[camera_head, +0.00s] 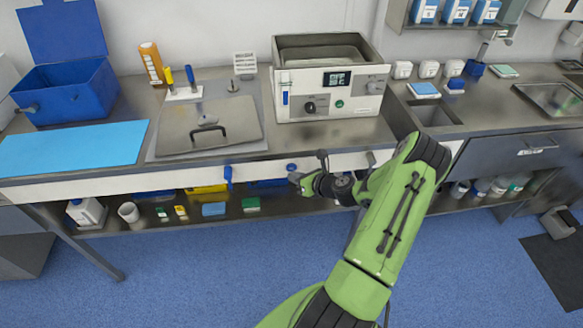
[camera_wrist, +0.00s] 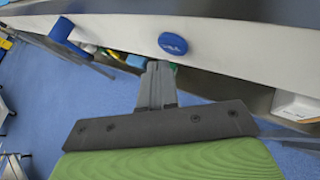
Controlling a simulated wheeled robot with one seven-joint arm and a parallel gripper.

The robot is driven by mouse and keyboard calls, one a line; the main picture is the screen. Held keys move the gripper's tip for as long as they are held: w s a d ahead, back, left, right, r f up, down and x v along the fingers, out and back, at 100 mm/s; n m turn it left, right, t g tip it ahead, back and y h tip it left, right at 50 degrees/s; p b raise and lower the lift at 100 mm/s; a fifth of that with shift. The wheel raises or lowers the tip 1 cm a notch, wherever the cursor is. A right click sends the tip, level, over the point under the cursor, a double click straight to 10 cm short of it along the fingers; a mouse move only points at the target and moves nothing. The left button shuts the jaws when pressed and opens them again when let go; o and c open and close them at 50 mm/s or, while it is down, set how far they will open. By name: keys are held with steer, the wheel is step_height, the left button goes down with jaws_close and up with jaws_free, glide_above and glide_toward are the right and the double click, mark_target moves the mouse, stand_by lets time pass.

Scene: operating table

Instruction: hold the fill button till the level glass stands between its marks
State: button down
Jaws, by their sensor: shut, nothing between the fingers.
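A white bath unit (camera_head: 330,83) with an open steel basin stands on the bench. Its front has a narrow upright blue strip (camera_head: 285,98), perhaps the level glass; its marks are too small to read. The front also has a dark knob (camera_head: 309,107), a display (camera_head: 337,79) and a round green button (camera_head: 339,104). A round blue knob or button with a pale marking (camera_wrist: 172,43) sits on the bench's white front rail, also in the head view (camera_head: 291,167). I cannot tell which is the fill button. My gripper (camera_head: 295,178) is shut and empty, just below the blue one; its fingers show in the wrist view (camera_wrist: 159,68).
A blue lever-like handle (camera_head: 228,177) hangs from the front rail to the left. A steel lid (camera_head: 208,125) with a handle lies left of the bath. The lower shelf (camera_head: 165,222) holds small boxes and containers. Open floor lies in front.

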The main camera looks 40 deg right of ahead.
steer(key=s+a, duration=0.2)
steer(key=s, duration=0.2)
steer(key=shift+s+a, duration=0.1)
steer(key=shift+a, duration=0.3)
stand_by(0.4)
steer(key=a+r+n+g+y, duration=0.2)
steer(key=a+r+n+g, duration=0.5)
steer(key=a+r+n, duration=1.25)
steer(key=s+a+r+n+h, duration=0.1)
steer(key=s+a+r+n, duration=0.2)
steer(key=s+n, duration=0.6)
steer(key=s+a+r+n+h, duration=0.1)
steer(key=s+a+r+n, duration=0.2)
steer(key=s+r+n, duration=0.3)
steer(key=s+n, duration=0.2)
steer(key=n, duration=0.1)
steer(key=shift+s+r+h, duration=0.15)
steer(key=shift+s+h, duration=0.15)
steer(key=shift+s, duration=0.05)
